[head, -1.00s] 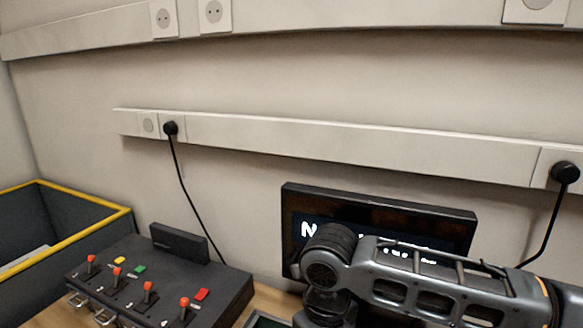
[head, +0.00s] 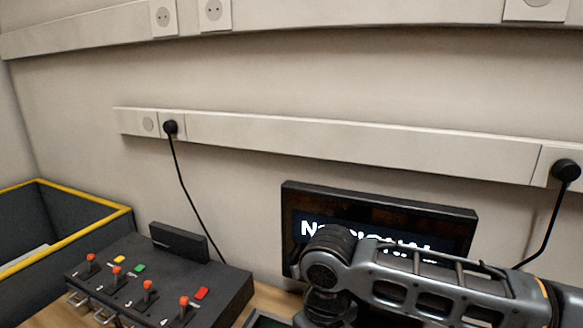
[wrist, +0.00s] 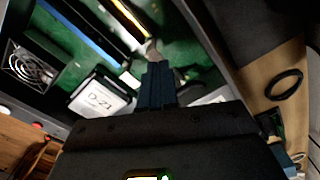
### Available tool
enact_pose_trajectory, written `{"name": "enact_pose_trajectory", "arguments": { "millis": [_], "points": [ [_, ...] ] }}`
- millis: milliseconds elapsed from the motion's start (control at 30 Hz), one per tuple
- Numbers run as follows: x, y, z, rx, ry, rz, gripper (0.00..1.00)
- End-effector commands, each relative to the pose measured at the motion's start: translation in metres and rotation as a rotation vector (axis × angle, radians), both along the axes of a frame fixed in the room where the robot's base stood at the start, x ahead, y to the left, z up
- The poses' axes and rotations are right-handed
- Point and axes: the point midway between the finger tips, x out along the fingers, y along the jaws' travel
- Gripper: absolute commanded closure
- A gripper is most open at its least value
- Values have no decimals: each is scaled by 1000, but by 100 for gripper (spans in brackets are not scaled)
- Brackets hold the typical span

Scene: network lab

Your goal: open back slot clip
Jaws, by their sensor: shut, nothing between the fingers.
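In the wrist view, my gripper (wrist: 155,68) is shut and empty, its dark blue fingers together over an open case with a green board (wrist: 185,50). A small pale clip (wrist: 152,49) is right at the fingertips, at the near end of a slot with a bright yellow-orange edge (wrist: 128,14). I cannot tell whether the fingertips touch it, or whether the clip is open. A blue slot (wrist: 80,33) runs beside it to the left. The head view shows only my arm, not the fingers or the board.
In the wrist view, a fan (wrist: 30,66) and a white block marked D-21 (wrist: 98,100) lie left of the fingers. The case wall (wrist: 215,45) rises on the right. A black cable loop (wrist: 285,84) lies on the wooden table. The head view shows a monitor (head: 460,232) and switch box (head: 226,288).

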Motion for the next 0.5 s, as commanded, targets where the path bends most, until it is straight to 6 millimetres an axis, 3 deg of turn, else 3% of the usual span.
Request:
{"name": "enact_pose_trajectory", "arguments": {
  "millis": [500],
  "points": [
    [0, 0, -10, 0, 0, 0, 100]
  ]
}}
